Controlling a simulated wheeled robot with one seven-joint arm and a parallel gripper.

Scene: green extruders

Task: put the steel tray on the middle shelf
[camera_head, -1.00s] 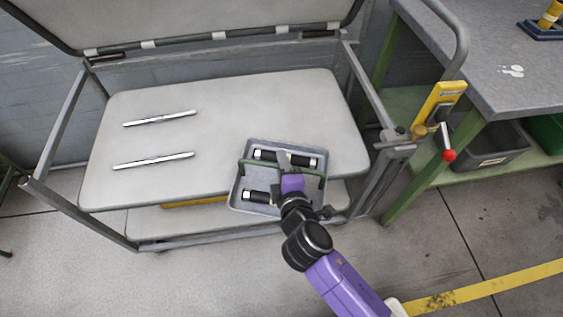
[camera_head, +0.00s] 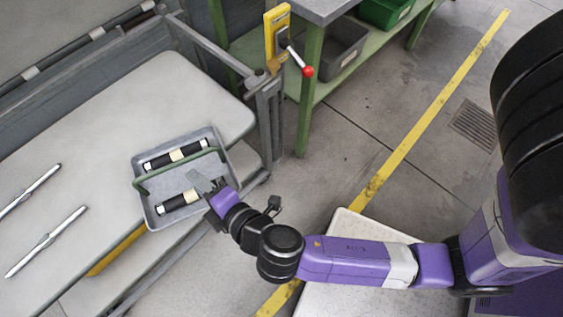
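The steel tray (camera_head: 147,207) is a shallow grey tray with a green bar handle (camera_head: 150,181). Two black cylinders with pale bands (camera_head: 176,154) lie in it. It shows at the front right of the wide pale middle shelf (camera_head: 90,150) of a cart, and it overlaps the shelf's front edge. I cannot tell whether it rests there or hangs just above. My gripper (camera_head: 196,180) reaches in from the right over the tray, its grey fingers close to the handle. Whether they are closed on the handle is too small to tell.
Two silver rods (camera_head: 46,242) lie on the shelf at left. A lower shelf (camera_head: 150,262) with a yellow item (camera_head: 115,249) shows beneath. A cart post (camera_head: 268,125) and a green workbench (camera_head: 312,85) with bins stand to the right. The shelf behind the tray is clear.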

